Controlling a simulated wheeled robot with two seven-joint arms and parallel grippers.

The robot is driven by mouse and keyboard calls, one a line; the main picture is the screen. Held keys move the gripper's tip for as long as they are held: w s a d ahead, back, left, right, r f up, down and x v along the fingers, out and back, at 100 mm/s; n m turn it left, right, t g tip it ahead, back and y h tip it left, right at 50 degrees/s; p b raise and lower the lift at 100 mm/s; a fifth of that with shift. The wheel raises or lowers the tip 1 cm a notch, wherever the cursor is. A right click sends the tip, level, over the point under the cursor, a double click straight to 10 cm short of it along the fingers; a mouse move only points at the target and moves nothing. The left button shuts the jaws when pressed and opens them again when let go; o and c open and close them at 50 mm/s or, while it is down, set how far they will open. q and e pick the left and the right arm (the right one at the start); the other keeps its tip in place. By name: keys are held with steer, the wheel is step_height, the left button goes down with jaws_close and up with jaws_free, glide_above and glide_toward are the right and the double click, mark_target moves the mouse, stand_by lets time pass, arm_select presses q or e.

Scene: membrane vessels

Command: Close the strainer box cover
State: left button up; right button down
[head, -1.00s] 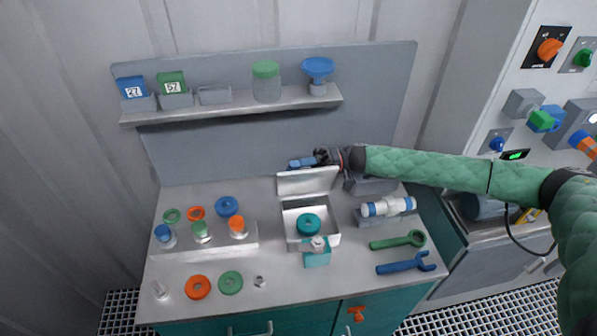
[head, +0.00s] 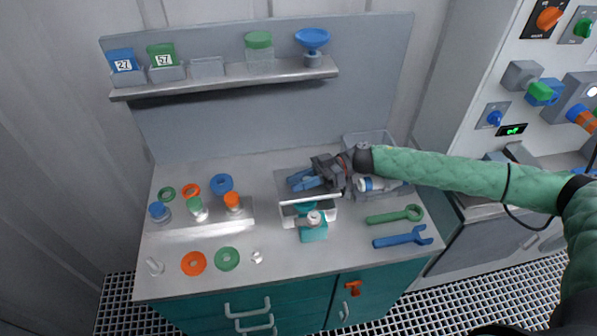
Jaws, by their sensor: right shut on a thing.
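The strainer box (head: 289,222) stands on the workbench, a pale open-topped box with a teal part at its front. Its cover (head: 290,190) is hinged at the back and is now tilted far forward over the box, with a gap left at the front. A little of the teal ring (head: 304,208) inside shows through that gap. My right gripper (head: 305,180), with blue fingers, is over the cover, shut and apparently against its top; the exact contact is hidden. My left gripper is not in view.
A clear bin (head: 368,147) and a white-blue cylinder (head: 372,184) are behind and right of the box. A green wrench (head: 395,215) and a blue wrench (head: 403,237) lie at right. Caps and rings lie at left. A shelf (head: 225,80) runs above.

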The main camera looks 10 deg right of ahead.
steer(key=shift+s+f+n+b, duration=0.15)
steer(key=shift+s+f+n, duration=0.1)
steer(key=shift+f+n, duration=0.2)
steer(key=shift+s+f+n+b, duration=0.15)
steer(key=shift+s+f+n, duration=0.15)
steer(key=shift+f, duration=0.3)
steer(key=c, duration=1.2)
jaws_free()
steer(key=shift+o, duration=0.2)
steer(key=shift+r+b, duration=0.35)
steer(key=shift+r, duration=0.05)
step_height(320, 180, up, 3)
steer(key=shift+r+n+b, duration=0.1)
steer(key=shift+n+b, duration=0.15)
steer(key=shift+b, duration=0.5)
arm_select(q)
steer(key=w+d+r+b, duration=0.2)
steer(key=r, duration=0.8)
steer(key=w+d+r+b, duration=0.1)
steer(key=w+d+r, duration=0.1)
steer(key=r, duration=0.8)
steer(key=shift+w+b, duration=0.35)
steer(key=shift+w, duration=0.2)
arm_select(e)
steer(key=s+d+r, duration=0.7)
steer(key=d, duration=0.1)
steer(key=shift+s+d, duration=0.3)
steer(key=shift+d, duration=0.1)
